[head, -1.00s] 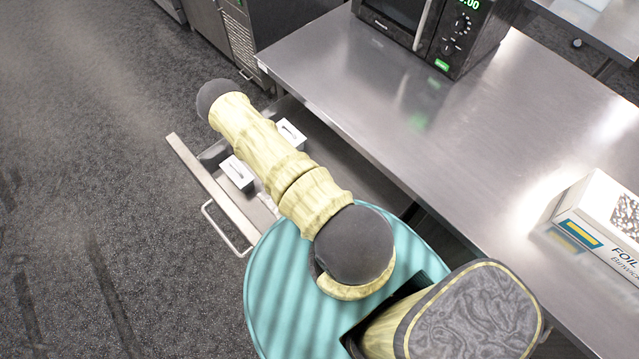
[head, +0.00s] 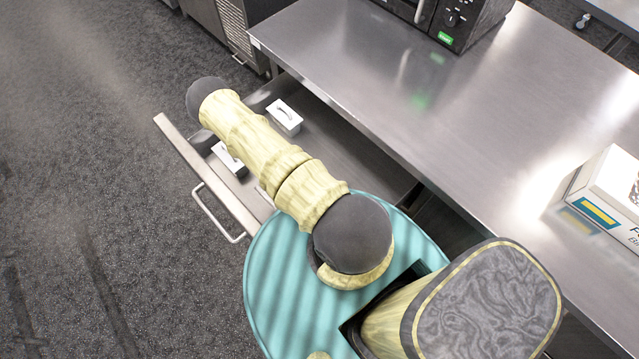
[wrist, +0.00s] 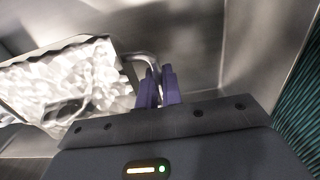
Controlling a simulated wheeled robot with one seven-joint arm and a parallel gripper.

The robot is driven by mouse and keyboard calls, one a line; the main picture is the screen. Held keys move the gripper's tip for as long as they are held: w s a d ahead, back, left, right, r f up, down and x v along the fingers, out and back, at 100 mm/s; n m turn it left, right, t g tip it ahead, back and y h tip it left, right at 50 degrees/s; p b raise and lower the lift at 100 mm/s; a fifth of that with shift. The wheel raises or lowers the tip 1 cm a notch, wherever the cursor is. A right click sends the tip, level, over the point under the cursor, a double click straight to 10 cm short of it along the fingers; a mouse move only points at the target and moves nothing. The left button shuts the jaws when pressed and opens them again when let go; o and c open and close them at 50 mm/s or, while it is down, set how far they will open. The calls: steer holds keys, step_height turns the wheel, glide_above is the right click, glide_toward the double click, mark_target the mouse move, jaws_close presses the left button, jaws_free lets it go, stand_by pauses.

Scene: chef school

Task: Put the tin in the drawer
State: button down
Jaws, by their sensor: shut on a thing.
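The drawer (head: 184,151) is pulled out from under the steel table, with its bar handle facing the floor on the left. Two white box-like things with handles, one right of my arm (head: 287,119) and one left of it (head: 226,157), show at the drawer. I cannot tell whether either is the tin. In the wrist view my gripper (wrist: 158,84) has its purple fingers close together at a thin metal loop. Beside them on the left is a pale, mottled, shiny box, which looks like the tin (wrist: 85,75). My arm hides the gripper in the head view.
The steel table (head: 400,110) spans the right side, with a black microwave (head: 455,22) at its back and a foil box (head: 610,195) near its right edge. Smooth grey metal walls (wrist: 190,35) surround the gripper in the wrist view. Open floor lies left.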

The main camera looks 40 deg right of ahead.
step_height(320, 180, down, 4)
steer(key=b, duration=0.2)
steer(key=shift+r+b, duration=0.15)
steer(key=shift+b, duration=0.2)
steer(key=shift+f, duration=0.25)
steer(key=shift+f, duration=1.9)
steer(key=shift+f+b, duration=0.1)
steer(key=shift+b, duration=0.2)
steer(key=c, duration=1.6)
jaws_free()
steer(key=shift+o, duration=0.2)
